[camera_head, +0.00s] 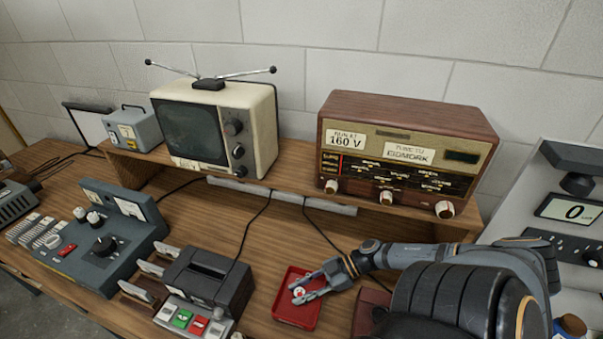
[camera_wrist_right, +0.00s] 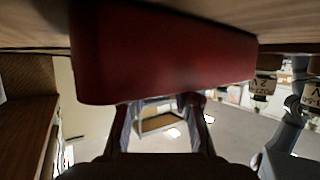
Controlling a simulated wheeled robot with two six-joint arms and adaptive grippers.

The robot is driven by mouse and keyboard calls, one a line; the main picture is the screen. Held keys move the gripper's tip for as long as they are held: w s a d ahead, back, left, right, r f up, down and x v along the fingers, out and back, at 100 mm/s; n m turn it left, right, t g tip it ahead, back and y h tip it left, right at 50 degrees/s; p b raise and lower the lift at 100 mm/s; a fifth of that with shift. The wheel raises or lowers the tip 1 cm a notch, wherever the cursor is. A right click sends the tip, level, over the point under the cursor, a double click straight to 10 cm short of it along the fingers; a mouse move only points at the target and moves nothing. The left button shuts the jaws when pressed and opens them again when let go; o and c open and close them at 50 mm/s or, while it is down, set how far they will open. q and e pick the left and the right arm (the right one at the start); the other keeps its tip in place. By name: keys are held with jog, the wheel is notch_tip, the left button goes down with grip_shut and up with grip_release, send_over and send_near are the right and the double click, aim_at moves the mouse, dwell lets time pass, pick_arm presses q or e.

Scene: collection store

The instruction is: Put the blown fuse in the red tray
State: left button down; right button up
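The red tray (camera_head: 308,318) lies on the wooden bench in the lower middle of the head view. My right gripper (camera_head: 294,293) reaches in from the right, low over the tray, with its two fingers apart. A small pale piece with a reddish mark (camera_head: 299,291) shows between the fingertips. It may be the blown fuse, but it is too small to be sure, and I cannot tell whether it touches the fingers or the tray. In the right wrist view a large red shape, likely the tray (camera_wrist_right: 165,55), hides the fingertips. My left gripper is not in view.
A dark device with coloured buttons (camera_head: 215,283) stands just left of the tray. A grey control panel (camera_head: 95,240) is further left. A television (camera_head: 215,125) and a wooden radio (camera_head: 400,150) stand on a raised shelf behind. Cables cross the bench behind the tray.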

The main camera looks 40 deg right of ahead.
jog(key=o, duration=0.4)
jog(key=shift+r, duration=0.1)
jog(key=p+v, duration=0.1)
jog(key=p, duration=0.1)
jog(key=p+v, duration=0.2)
jog(key=shift+s+d+r, duration=0.1)
jog(key=shift+r, duration=0.4)
jog(key=shift+s+d+r, duration=0.1)
jog(key=shift+s+d, duration=0.3)
jog(key=shift+d, duration=0.2)
jog(key=shift+s+d+r, duration=0.1)
jog(key=shift+s+d, duration=0.3)
jog(key=shift+d, duration=0.2)
jog(key=shift+s+d+r+p, duration=0.2)
jog(key=shift+d+r+p, duration=0.1)
jog(key=shift+d, duration=0.15)
jog(key=shift+f, duration=0.1)
jog(key=shift+w, duration=0.1)
